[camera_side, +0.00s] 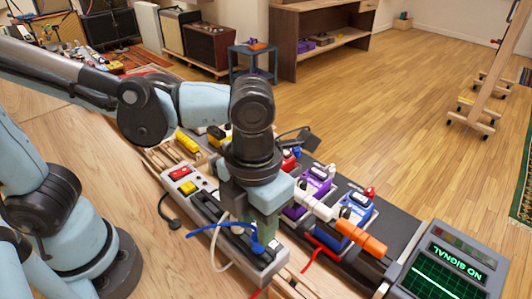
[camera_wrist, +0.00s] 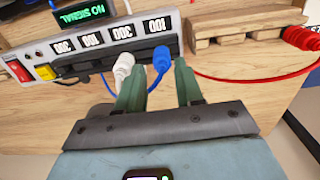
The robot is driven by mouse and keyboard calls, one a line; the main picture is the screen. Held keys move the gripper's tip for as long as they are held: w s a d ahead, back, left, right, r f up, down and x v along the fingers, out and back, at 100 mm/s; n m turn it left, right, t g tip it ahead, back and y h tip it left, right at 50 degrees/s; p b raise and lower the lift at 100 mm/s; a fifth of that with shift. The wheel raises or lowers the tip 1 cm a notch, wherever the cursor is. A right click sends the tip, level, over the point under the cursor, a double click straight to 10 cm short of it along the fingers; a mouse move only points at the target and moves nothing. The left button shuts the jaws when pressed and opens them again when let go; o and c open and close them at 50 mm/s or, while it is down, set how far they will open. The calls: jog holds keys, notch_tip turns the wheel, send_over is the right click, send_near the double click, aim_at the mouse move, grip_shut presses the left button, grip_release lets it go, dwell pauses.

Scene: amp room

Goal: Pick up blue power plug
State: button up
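The blue power plug (camera_wrist: 161,57) is seated in the grey power strip (camera_wrist: 97,57) in the wrist view, with its blue cable curving down behind my left finger. My gripper (camera_wrist: 157,80) is open. Its two green fingers stand apart, and the plug shows in the gap between their tips. I cannot tell whether either finger touches it. A white plug (camera_wrist: 123,68) sits just left of the blue one, close against the left finger. In the side view my gripper (camera_side: 262,228) is over the strip, and the blue plug (camera_side: 258,248) shows partly at its fingertips.
A red plug (camera_wrist: 302,38) with a red cable lies by a wooden block (camera_wrist: 245,25). In the side view, purple (camera_side: 316,181) and blue (camera_side: 357,208) pedals line the board right of the strip. A NO SIGNAL screen device (camera_side: 445,265) stands at lower right.

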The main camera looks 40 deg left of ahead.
aim_at(257, 249)
jog(key=shift+d+f, duration=0.15)
jog(key=shift+f, duration=2.15)
grip_shut()
